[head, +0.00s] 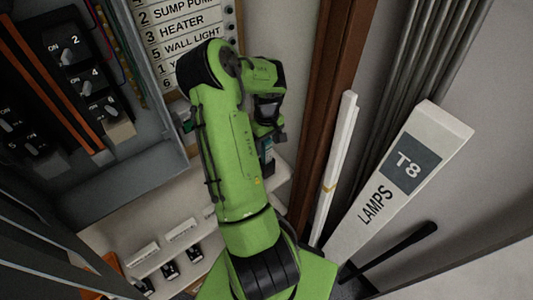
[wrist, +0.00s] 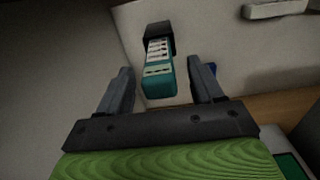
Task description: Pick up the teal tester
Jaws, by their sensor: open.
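The teal tester (wrist: 158,80) shows in the wrist view as a teal block with a black end and a pale face with small dark marks. It appears between and just beyond the fingertips of my gripper (wrist: 163,88), with visible gaps on both sides. My gripper is open and empty. In the head view, a small teal part of the tester (head: 267,158) shows just below my gripper (head: 268,132), close to the pale shelf. My arm and gripper hide some of the area around it there.
An open electrical panel (head: 110,180) with black breakers stands at the left. Below it, a pale ledge (head: 160,258) carries several small black items. A brown post (head: 338,70), white strips (head: 337,165) and a lamps box (head: 405,170) stand at the right.

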